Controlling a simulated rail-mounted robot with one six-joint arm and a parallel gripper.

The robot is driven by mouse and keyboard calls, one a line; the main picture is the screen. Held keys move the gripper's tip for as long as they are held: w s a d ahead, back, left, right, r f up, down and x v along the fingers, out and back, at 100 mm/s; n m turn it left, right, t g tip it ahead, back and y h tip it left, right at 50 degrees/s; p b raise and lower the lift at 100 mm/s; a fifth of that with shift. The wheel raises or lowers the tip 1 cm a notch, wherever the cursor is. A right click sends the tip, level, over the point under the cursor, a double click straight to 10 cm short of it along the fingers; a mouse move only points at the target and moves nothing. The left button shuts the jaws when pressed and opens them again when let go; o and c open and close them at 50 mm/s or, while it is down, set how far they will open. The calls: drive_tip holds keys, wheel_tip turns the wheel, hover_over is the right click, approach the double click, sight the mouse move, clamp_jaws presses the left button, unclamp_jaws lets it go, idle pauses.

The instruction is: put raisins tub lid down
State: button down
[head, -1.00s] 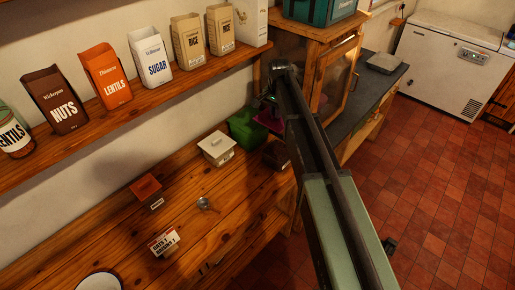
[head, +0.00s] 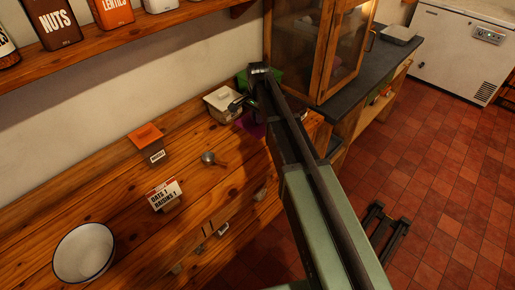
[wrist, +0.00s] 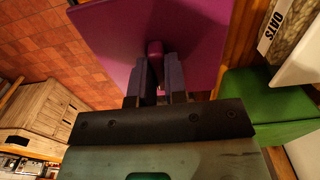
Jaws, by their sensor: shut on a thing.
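My gripper (wrist: 155,90) is shut on the knob of a flat, square purple lid (wrist: 195,35) in the wrist view. In the head view the purple lid (head: 252,124) shows partly behind my arm, just right of a white lidded tub (head: 222,104). In the wrist view a pale tub with an OATS label (wrist: 300,55) is at the right edge, beside a green tub (wrist: 265,105). The green tub also shows partly behind my gripper in the head view (head: 277,78). I cannot tell what is directly under the purple lid.
A glass-fronted cabinet (head: 335,45) is close behind my arm. The front counter has free room.

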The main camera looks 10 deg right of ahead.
wheel_tip(320, 180, down, 9)
drive_tip(key=b, duration=0.6)
drive_tip(key=shift+r, duration=0.4)
drive_tip(key=shift+f, duration=0.25)
drive_tip(key=c, duration=1.1)
unclamp_jaws()
drive_tip(key=shift+r, duration=0.1)
drive_tip(key=shift+c, duration=0.2)
